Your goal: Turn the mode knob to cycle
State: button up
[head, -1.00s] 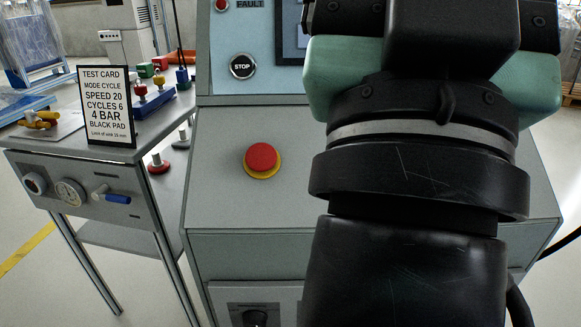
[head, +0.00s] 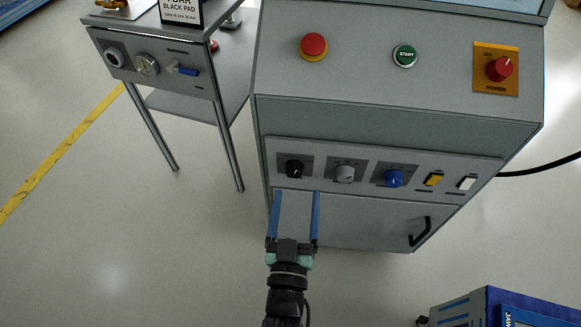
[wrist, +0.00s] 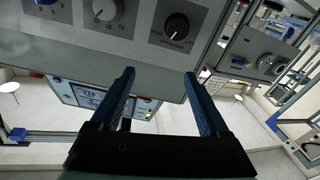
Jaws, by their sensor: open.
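The control panel (head: 335,180) on the cabinet front carries a black knob (head: 294,167), a grey knob (head: 345,173) and a blue knob (head: 393,178) in a row. Their labels are too small to read, so I cannot tell by print which is the mode knob. My gripper (head: 296,196) is open and empty, its two blue fingers pointing at the panel just below the black knob in the head view. In the wrist view, the black knob (wrist: 176,25) lies beyond the fingertips (wrist: 160,73), above the right one. The grey knob (wrist: 102,9) is to its left. Nothing is touched.
Right of the knobs are a yellow switch (head: 434,179) and a white switch (head: 467,183). Above are a red stop button (head: 313,46), a green start button (head: 405,56) and a red power knob (head: 499,68). A side table (head: 160,70) stands left. A door handle (head: 420,231) sticks out below.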

aim_at(294, 175)
jog(key=s+a+f, duration=0.2)
jog(key=s+f, duration=0.2)
jog(key=f, duration=0.1)
jog(key=shift+g, duration=0.3)
jog(key=w+b, duration=0.1)
jog(key=w, duration=0.2)
jog(key=w+d, duration=0.1)
jog(key=w, duration=0.3)
jog(key=w+b, duration=0.1)
jog(key=w, duration=0.2)
jog(key=shift+w+d+r+b, duration=0.1)
jog(key=shift+w+d+b, duration=0.1)
jog(key=shift+b, duration=0.1)
jog(key=shift+w, duration=1.05)
grip_shut()
